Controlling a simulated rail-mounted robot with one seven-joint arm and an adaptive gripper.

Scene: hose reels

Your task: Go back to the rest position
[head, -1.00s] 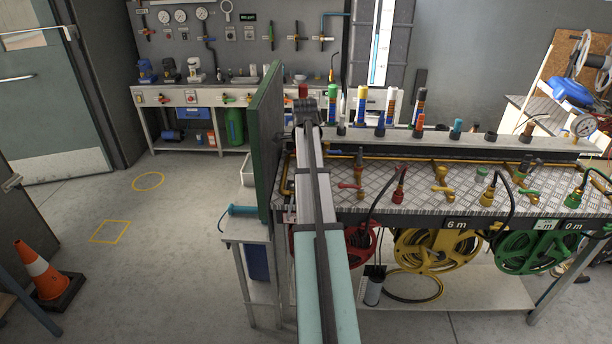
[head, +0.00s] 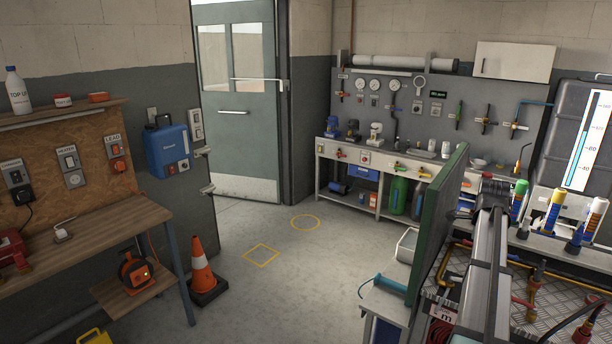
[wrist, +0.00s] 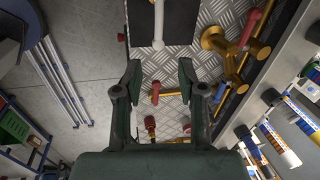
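My gripper (wrist: 160,76) is open and empty in the wrist view, its two dark green fingers spread wide apart. It hangs over the metal treadplate bench top (wrist: 201,20), with a red-handled valve (wrist: 165,93) showing between and beyond the fingers. Brass fittings (wrist: 233,55) lie to the right of the fingers, apart from them. In the head view my arm reaches away over the treadplate bench (head: 570,296) at the lower right. I cannot make out the fingers there.
A green upright panel (head: 436,222) stands at the bench's left end, close beside my arm. Several coloured tubes, including a yellow-capped one (head: 553,213), stand along the bench's back. The floor (head: 330,265) left of the bench is open, with a traffic cone (head: 202,265) farther left.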

